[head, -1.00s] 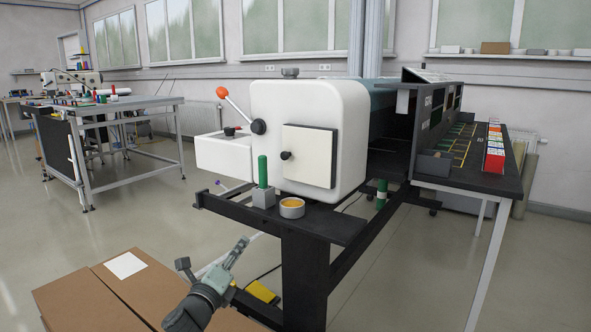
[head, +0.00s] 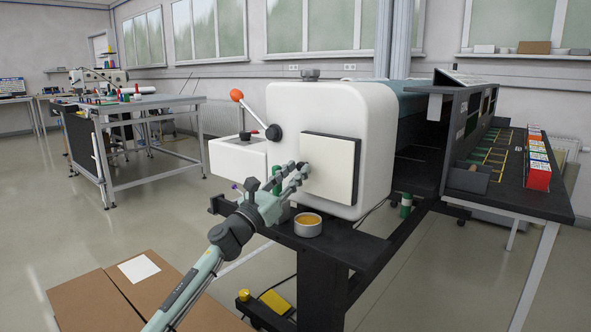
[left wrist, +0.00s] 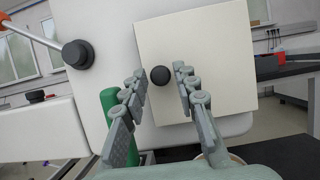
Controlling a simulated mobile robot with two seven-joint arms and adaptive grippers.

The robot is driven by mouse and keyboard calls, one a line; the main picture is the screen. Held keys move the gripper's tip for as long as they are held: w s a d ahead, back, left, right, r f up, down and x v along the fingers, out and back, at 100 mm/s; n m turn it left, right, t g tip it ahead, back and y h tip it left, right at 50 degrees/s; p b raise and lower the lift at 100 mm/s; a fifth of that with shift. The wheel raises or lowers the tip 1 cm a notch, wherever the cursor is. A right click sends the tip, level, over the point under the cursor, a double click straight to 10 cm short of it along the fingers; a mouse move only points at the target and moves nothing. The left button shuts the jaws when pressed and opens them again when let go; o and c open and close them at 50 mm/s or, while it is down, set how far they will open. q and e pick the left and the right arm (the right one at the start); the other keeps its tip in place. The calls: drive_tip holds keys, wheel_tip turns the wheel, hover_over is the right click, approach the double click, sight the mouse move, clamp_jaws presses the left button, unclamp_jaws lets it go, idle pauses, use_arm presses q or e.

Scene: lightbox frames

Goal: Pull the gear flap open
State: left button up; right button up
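The gear flap (head: 328,168) is a cream square panel on the front of the white machine housing (head: 285,105). A dark band shows along its top and right edges, so it seems to stand slightly off the housing. Its round black knob (left wrist: 160,75) shows in the left wrist view, where the flap (left wrist: 210,60) fills the upper middle. In the head view this gripper (head: 302,170) covers the knob. My right gripper is not in view.
An orange-tipped lever (head: 237,95) stands left of the flap. An amber-filled round tin (head: 307,224) sits on the dark ledge below, and a green cylinder (left wrist: 110,105) stands close to my left finger. Cardboard boxes (head: 95,300) lie at the lower left.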

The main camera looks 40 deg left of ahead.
use_arm(q)
drive_tip(key=shift+w, duration=0.25)
drive_tip(key=shift+c, duration=0.3)
clamp_jaws()
drive_tip(key=shift+s, duration=0.1)
